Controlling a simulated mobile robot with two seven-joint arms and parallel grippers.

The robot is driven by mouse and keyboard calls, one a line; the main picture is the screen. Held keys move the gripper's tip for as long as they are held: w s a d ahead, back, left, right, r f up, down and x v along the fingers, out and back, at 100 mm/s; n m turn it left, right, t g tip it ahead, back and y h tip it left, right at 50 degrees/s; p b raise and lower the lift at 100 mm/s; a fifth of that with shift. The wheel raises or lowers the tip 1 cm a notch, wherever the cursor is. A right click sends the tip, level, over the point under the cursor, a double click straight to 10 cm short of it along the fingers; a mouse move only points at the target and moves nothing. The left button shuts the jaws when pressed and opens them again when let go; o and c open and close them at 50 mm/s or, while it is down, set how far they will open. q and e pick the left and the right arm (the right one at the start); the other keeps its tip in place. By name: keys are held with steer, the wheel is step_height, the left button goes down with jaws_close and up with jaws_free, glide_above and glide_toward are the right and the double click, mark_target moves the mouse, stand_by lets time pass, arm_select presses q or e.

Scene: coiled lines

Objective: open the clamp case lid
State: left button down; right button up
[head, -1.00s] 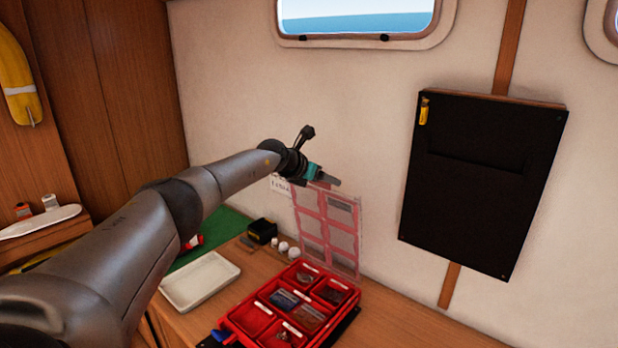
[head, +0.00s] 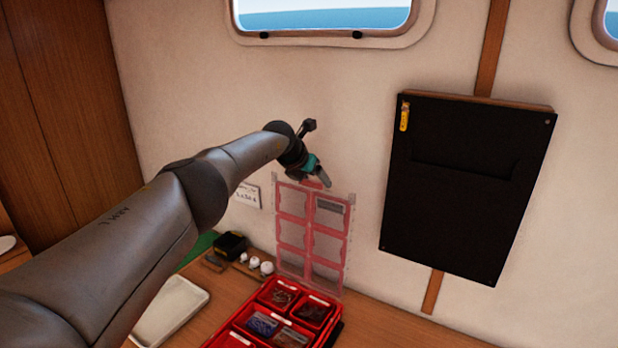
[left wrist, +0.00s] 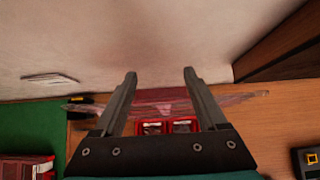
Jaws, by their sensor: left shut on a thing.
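The clamp case (head: 234,335) is red, with small compartments holding parts, at the bottom of the head view. Its clear, pink-framed lid (head: 311,225) stands upright at the case's back, in front of the wall. My left gripper (head: 325,181) is at the lid's top edge and shut on the lid. In the left wrist view my left gripper's fingers (left wrist: 159,78) show a gap, with the lid (left wrist: 160,97) running across behind them and red compartments (left wrist: 183,126) below. The exact contact is hard to make out. My right gripper is not in view.
A white tray (head: 172,312) lies left of the case. A dark box (head: 230,244) and several small white items (head: 254,262) stand near the lid's left side. A black wall panel (head: 463,188) hangs to the right.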

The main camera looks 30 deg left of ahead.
arm_select(q)
steer(key=shift+s+f, duration=0.2)
steer(key=shift+f, duration=0.45)
steer(key=shift+c, duration=1.8)
jaws_free()
steer(key=o, duration=0.4)
steer(key=shift+w+r, duration=0.1)
steer(key=shift+w, duration=0.1)
steer(key=shift+c, duration=0.2)
steer(key=shift+r, duration=0.3)
steer(key=shift+s+a+r, duration=0.1)
steer(key=shift+s+r, duration=0.15)
steer(key=shift+r, duration=0.05)
steer(key=shift+p+v, duration=0.5)
steer(key=shift+v, duration=0.3)
steer(key=shift+s+r, duration=0.1)
steer(key=shift+s, duration=0.15)
steer(key=b+v, duration=0.3)
steer(key=v, duration=0.9)
